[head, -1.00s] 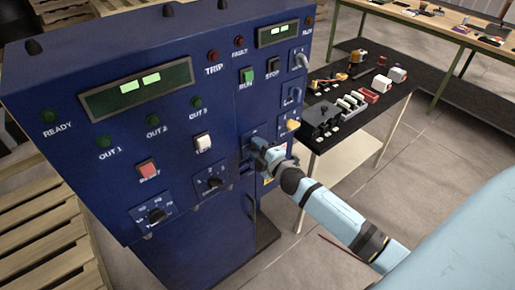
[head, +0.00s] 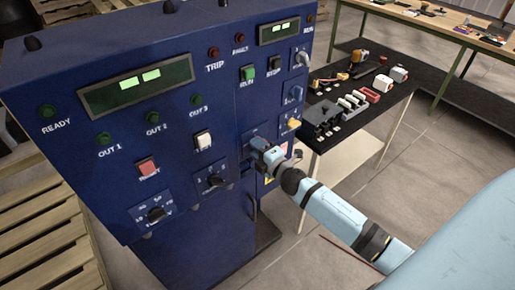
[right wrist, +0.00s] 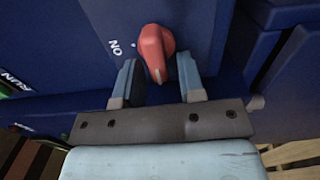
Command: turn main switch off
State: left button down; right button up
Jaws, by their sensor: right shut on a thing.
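The main switch (right wrist: 155,50) is a red rotary handle on the blue panel, with an ON label beside it in the right wrist view. My right gripper (right wrist: 155,88) is shut on this red handle, with one finger on each side of it. In the head view my right gripper (head: 257,147) is at the lower right part of the blue cabinet (head: 205,235) and hides the handle. My left gripper is not in view.
The cabinet front carries several other controls, including a yellow knob (head: 293,124), a green button (head: 248,73) and a red button (head: 148,168). A black-topped table (head: 385,117) with small parts stands to the right. Wooden pallets (head: 35,215) lie at the left.

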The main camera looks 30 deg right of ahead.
jog(key=o, duration=0.6)
jog(key=shift+c, duration=0.2)
jog(key=shift+s, duration=0.1)
jog(key=s+d+b, duration=0.1)
jog(key=s+b, duration=0.1)
jog(key=s, duration=1.1)
jog(key=shift+s+b, duration=0.35)
jog(key=s+a+f+m+g+y+p, duration=0.1)
jog(key=s+a+f+m+g+p, duration=0.1)
jog(key=s+a+f+m, duration=0.4)
jog(key=s+a+f+m+g+y+p, duration=0.1)
jog(key=s+a+f+m+g+p, duration=0.2)
jog(key=a+m, duration=0.7)
jog(key=s+f+g, duration=0.2)
jog(key=s, duration=0.2)
jog(key=shift+f+p, duration=0.3)
jog(key=shift+f, duration=0.1)
